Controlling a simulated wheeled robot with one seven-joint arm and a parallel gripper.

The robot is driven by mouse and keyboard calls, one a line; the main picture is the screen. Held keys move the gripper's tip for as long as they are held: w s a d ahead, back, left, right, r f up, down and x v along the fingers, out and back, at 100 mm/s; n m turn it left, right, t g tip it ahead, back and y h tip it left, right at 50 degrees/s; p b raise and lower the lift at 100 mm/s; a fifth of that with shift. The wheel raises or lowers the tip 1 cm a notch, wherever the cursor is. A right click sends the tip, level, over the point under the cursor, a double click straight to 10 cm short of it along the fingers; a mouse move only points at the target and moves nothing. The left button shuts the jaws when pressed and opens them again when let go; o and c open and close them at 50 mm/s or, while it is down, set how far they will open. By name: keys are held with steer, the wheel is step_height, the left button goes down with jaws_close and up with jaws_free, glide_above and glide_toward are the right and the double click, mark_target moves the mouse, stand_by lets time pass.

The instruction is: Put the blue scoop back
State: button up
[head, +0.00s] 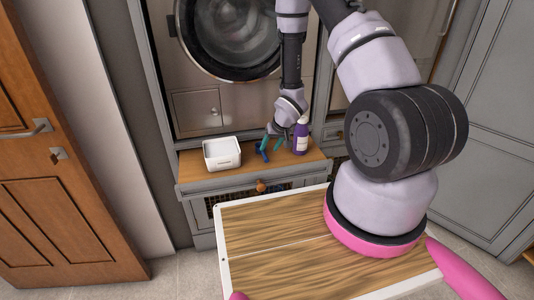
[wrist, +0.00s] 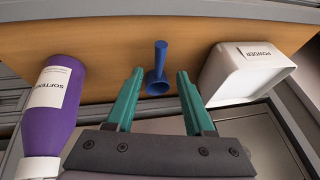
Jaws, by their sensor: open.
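The blue scoop (wrist: 158,72) stands or lies on the wooden bench top between my open fingers in the wrist view, a little beyond their tips; it also shows in the head view (head: 262,153). My gripper (wrist: 158,78) is open and empty, its green fingers on either side of the scoop's line. In the head view my gripper (head: 271,142) is just above the bench, close to the scoop. A white box labelled POWDER (wrist: 240,72) is open-topped and sits right of the scoop in the wrist view; in the head view it is at the left (head: 222,153).
A purple softener bottle (head: 300,137) stands close beside my gripper; it shows at left in the wrist view (wrist: 50,110). The bench top (head: 191,166) has a drawer below. A round-doored machine (head: 232,35) is behind it. Bare wood lies between box and scoop.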

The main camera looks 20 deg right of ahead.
steer(key=s+d+r+m+h, duration=0.1)
steer(key=s+d+r, duration=0.1)
steer(key=r, duration=0.8)
steer(key=s+d+r+m+t+h, duration=0.1)
steer(key=d+r, duration=0.1)
steer(key=r, duration=0.9)
steer(key=s+d+r, duration=0.2)
steer(key=r, duration=0.8)
steer(key=s+a+r+m+y, duration=0.1)
steer(key=s+a+r, duration=0.1)
steer(key=s+r, duration=0.7)
steer(key=s+a+r+t, duration=0.1)
steer(key=s+a+r, duration=0.1)
steer(key=s+r, duration=0.7)
steer(key=s, duration=0.2)
steer(key=shift+s+m+y, duration=0.3)
steer(key=shift+m+y, duration=0.1)
